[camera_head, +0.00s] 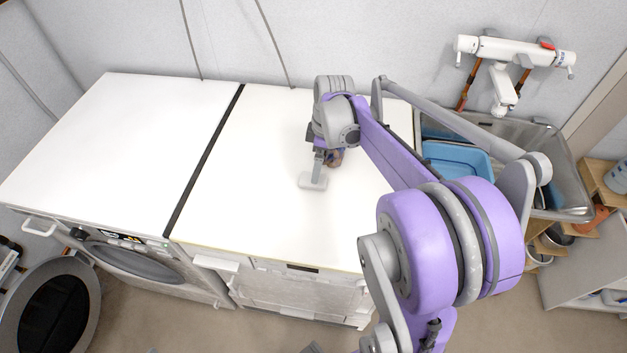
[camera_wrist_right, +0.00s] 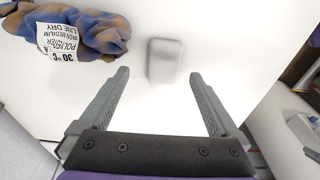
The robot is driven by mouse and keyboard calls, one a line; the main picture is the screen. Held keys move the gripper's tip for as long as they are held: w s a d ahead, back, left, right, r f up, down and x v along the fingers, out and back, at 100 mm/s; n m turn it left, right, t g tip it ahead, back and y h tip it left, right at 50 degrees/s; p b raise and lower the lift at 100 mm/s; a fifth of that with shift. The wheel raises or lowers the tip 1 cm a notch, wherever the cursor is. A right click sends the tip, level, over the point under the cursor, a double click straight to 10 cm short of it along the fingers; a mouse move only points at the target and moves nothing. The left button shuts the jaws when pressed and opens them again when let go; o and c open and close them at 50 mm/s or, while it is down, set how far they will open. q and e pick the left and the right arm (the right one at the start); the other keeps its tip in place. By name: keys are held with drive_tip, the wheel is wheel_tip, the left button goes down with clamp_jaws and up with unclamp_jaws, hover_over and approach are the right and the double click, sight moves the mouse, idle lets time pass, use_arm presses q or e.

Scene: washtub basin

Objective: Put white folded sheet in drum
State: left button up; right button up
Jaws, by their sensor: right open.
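The white folded sheet looks like a small pale rounded block (camera_head: 312,182) on the white top of the right-hand machine. It also shows in the right wrist view (camera_wrist_right: 165,61), just beyond and between the fingertips. My right gripper (camera_head: 319,166) is above the machine top beside it. In the wrist view the fingers (camera_wrist_right: 160,76) are wide apart with nothing between them. The drum opening (camera_head: 140,262) is in the front of the left machine; its inside is mostly hidden from above. The round door (camera_head: 55,310) hangs open to the left. My left gripper is not visible.
A crumpled blue and orange cloth (camera_wrist_right: 75,32) with a care label lies close to the sheet, partly hidden in the head view (camera_head: 336,158). A metal sink (camera_head: 560,185) with a blue basin (camera_head: 455,160) stands right. The left machine's top (camera_head: 120,130) is clear.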

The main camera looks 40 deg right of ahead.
drive_tip(key=f, duration=0.2)
drive_tip(key=a+f, duration=0.1)
drive_tip(key=f, duration=0.2)
drive_tip(key=shift+w, duration=0.15)
drive_tip(key=c, duration=1.5)
drive_tip(key=shift+c, duration=0.2)
drive_tip(key=shift+r, duration=0.2)
wheel_tip(320, 180, up, 10)
drive_tip(key=shift+f+p, duration=0.15)
drive_tip(key=shift+p, duration=0.15)
drive_tip(key=shift+a, duration=0.1)
